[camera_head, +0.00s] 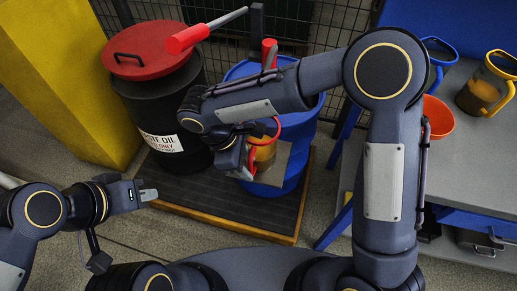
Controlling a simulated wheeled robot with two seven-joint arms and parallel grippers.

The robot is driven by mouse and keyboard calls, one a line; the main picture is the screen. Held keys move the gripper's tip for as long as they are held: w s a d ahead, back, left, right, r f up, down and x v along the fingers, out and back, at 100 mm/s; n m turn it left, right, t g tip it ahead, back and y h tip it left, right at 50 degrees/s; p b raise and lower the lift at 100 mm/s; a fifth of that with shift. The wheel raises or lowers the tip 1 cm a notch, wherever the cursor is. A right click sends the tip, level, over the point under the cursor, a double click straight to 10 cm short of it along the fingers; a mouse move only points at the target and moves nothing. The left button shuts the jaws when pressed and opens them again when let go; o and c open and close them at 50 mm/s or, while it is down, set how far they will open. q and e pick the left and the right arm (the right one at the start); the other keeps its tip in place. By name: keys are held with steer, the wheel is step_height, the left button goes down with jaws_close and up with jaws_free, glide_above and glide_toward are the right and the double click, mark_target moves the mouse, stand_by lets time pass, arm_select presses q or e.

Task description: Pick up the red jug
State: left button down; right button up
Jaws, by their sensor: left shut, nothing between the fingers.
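The red jug (264,153), with amber contents and a red handle, shows at the front of the blue drum, by a small grey plate. My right forearm and wrist cover much of it. My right gripper (246,165) is at the jug's left side, overlapping it in the picture. Its fingers are largely hidden, so I cannot tell whether they grip the jug. My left gripper (149,194) is shut and empty, low at the left, apart from the jug.
A black waste oil drum (165,110) with a red lid (150,50) and a blue drum (290,183) stand on a dark wood-edged platform (215,203). A yellow post (60,80) stands left. The grey bench (465,165) at right holds an orange bowl (437,117), a yellow-handled jug (480,95) and a blue-handled jug (440,60).

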steer(key=shift+d+f, duration=0.2)
steer(key=shift+f, duration=0.3)
jaws_close()
steer(key=shift+r, duration=0.2)
